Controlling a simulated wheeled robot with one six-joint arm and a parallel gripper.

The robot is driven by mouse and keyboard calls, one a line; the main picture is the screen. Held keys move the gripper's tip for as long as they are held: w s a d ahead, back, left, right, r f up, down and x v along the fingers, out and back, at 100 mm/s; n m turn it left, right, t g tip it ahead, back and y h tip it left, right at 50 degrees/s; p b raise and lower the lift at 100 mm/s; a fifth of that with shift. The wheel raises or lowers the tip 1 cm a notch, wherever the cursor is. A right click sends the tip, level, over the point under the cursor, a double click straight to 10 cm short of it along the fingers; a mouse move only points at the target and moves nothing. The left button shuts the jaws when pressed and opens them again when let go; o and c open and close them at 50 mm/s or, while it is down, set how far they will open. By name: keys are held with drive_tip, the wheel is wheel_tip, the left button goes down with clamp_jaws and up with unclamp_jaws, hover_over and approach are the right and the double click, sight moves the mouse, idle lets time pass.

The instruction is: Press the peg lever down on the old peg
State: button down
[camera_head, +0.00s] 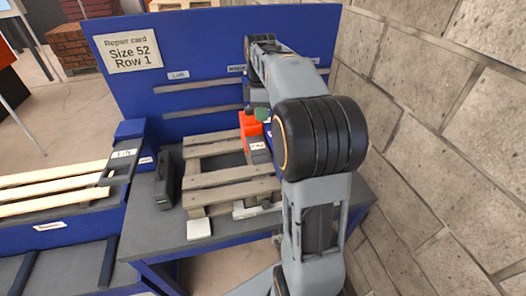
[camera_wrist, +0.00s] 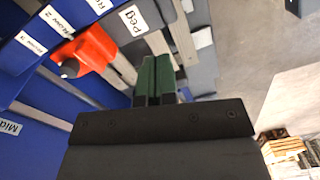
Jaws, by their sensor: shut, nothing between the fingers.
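An orange-red lever part (camera_head: 249,124) stands above the wooden pallet on the bench. In the wrist view the orange part (camera_wrist: 92,46) has a dark knob at its left end. A grey piece with a "Peg" label (camera_wrist: 133,20) is beside it. My gripper (camera_wrist: 153,75) is shut and empty, its green fingers together just right of the orange part. Whether they touch it I cannot tell. In the head view the green fingers (camera_head: 263,114) show only partly, because my arm hides much of this area. The old peg itself I cannot make out.
The wooden pallet (camera_head: 205,181) lies on the grey bench (camera_head: 160,237) before a blue panel (camera_head: 210,60) with a repair card (camera_head: 127,50) reading "Size 52 Row 1". A dark upright case (camera_head: 168,180) and slatted rack (camera_head: 50,193) are at left. A block wall (camera_head: 430,120) is close at right.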

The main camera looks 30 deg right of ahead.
sight(263, 157)
drive_tip(key=n, duration=0.2)
drive_tip(key=shift+s+a+n, duration=0.1)
drive_tip(key=shift+s+n, duration=0.15)
drive_tip(key=shift+n, duration=0.15)
drive_tip(key=f, duration=0.4)
drive_tip(key=f+p, duration=0.1)
drive_tip(key=f, duration=0.4)
drive_tip(key=s+f+p, duration=0.1)
drive_tip(key=f, duration=0.4)
drive_tip(key=shift+a, duration=0.15)
